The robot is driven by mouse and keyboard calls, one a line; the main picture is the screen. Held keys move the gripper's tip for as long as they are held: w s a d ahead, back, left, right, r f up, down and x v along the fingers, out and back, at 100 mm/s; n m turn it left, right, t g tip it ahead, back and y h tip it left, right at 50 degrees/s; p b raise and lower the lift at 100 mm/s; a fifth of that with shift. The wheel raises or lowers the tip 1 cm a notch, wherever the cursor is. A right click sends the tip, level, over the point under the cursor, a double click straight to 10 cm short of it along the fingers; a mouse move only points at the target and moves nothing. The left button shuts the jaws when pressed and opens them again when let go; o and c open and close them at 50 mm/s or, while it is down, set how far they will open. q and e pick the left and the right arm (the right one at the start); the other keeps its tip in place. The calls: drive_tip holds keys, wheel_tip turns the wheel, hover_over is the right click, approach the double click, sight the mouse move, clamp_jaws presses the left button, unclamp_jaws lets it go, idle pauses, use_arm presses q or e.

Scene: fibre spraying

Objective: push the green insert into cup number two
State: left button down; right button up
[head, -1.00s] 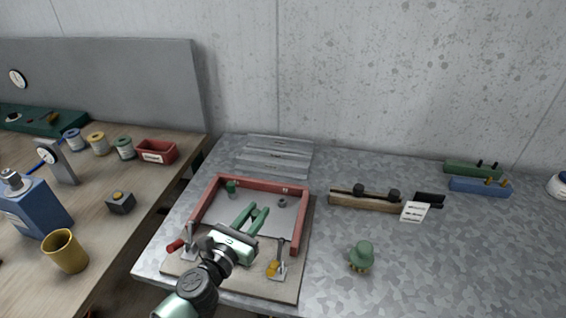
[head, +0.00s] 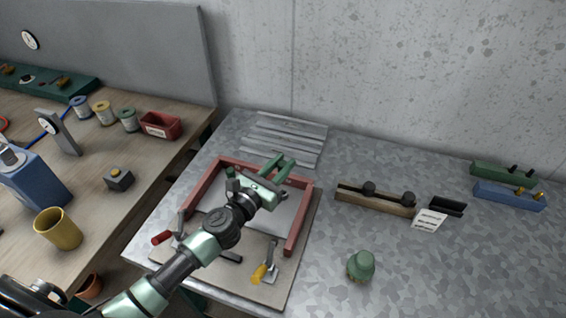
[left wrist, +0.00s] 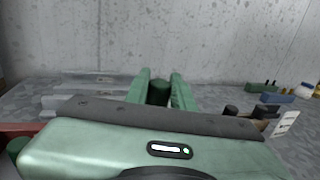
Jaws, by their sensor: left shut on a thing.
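My left gripper (head: 278,164) reaches over the red frame (head: 205,190), its two green fingers pointing toward the frame's far side. It also shows in the left wrist view (left wrist: 161,82). It is shut on a dark green round piece (left wrist: 159,92), which looks like the green insert and sits between the fingers. In the head view the held piece cannot be made out. Another small green piece (head: 230,172) stands near the frame's far left corner. The cups inside the frame are not clearly visible behind my gripper and arm, and no cup number can be read. My right gripper is not in view.
A red-handled clamp (head: 163,237) and a yellow-handled clamp (head: 260,272) stand at the frame's front. Grey strips (head: 285,140) lie behind it. To the right are a green domed knob (head: 360,265) and a wooden block (head: 370,200). The metal bench's right front is clear.

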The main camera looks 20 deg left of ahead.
use_arm(q)
drive_tip(key=shift+w, duration=0.15)
wheel_tip(320, 180, down, 2)
drive_tip(key=shift+w+d+b, duration=0.1)
drive_tip(key=shift+w+b, duration=0.05)
drive_tip(key=shift+b, duration=0.6)
wheel_tip(320, 180, down, 2)
drive_tip(key=shift+f+b, duration=0.2)
drive_tip(key=shift+b, duration=0.95)
drive_tip(key=shift+f+b, duration=0.65)
drive_tip(key=shift+f, duration=0.15)
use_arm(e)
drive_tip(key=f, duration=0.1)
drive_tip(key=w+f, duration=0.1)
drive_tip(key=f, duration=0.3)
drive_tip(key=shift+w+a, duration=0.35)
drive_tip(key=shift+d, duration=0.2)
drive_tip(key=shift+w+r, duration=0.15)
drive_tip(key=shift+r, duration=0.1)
use_arm(q)
drive_tip(key=shift+p, duration=0.3)
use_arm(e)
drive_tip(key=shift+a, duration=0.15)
use_arm(q)
drive_tip(key=shift+f+b, duration=1.55)
drive_tip(key=shift+f, duration=0.15)
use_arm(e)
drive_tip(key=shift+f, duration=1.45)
